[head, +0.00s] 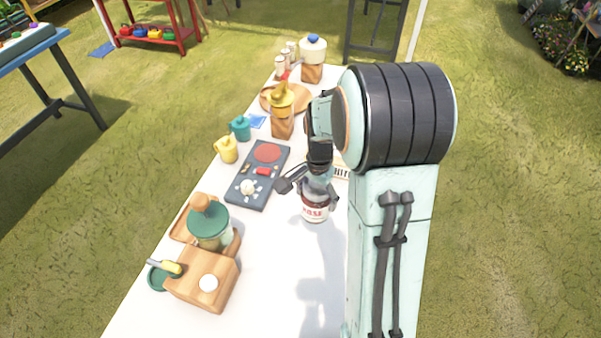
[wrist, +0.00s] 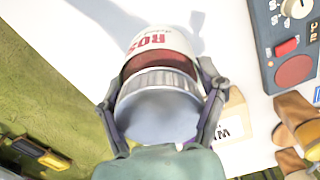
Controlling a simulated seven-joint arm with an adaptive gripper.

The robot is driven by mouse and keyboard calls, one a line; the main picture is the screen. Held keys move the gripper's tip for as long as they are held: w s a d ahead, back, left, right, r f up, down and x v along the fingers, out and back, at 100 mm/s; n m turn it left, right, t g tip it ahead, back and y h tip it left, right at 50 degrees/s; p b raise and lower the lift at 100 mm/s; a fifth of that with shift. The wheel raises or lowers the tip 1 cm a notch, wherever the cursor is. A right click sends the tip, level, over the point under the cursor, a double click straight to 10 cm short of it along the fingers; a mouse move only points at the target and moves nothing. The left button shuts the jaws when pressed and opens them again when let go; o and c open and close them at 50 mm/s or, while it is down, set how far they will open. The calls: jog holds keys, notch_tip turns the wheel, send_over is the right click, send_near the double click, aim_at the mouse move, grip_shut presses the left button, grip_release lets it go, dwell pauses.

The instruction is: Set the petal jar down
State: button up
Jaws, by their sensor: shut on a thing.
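The petal jar (head: 315,209) has a white label with red lettering that reads partly "ROS". It stands out over the white table in the middle of the head view. In the wrist view the jar (wrist: 160,62) fills the upper middle, with a ribbed band and a pale, blurred lid nearest the camera. My gripper (head: 311,186) is shut around the jar's upper part, one finger on each side. The jar looks roughly upright in the head view. I cannot tell whether its base touches the table.
The white table (head: 270,285) is clear in front of the jar. A dark control panel (head: 243,200) lies to the left. A wooden block (head: 190,287) and a green-lidded jar (head: 210,232) are at front left. Yellow (head: 227,150) and teal (head: 239,128) cups stand farther back.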

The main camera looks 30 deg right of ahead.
jog(key=shift+w+d+f, duration=0.45)
jog(key=shift+w+f, duration=0.7)
jog(key=shift+f, duration=0.55)
jog(key=shift+w+d+f, duration=0.4)
jog(key=shift+w+f, duration=0.75)
jog(key=shift+f, duration=0.5)
jog(key=shift+w+d+f, duration=0.45)
jog(key=shift+w+f, duration=0.7)
jog(key=shift+f, duration=0.55)
jog(key=shift+f, duration=0.1)
jog(key=o, duration=1.2)
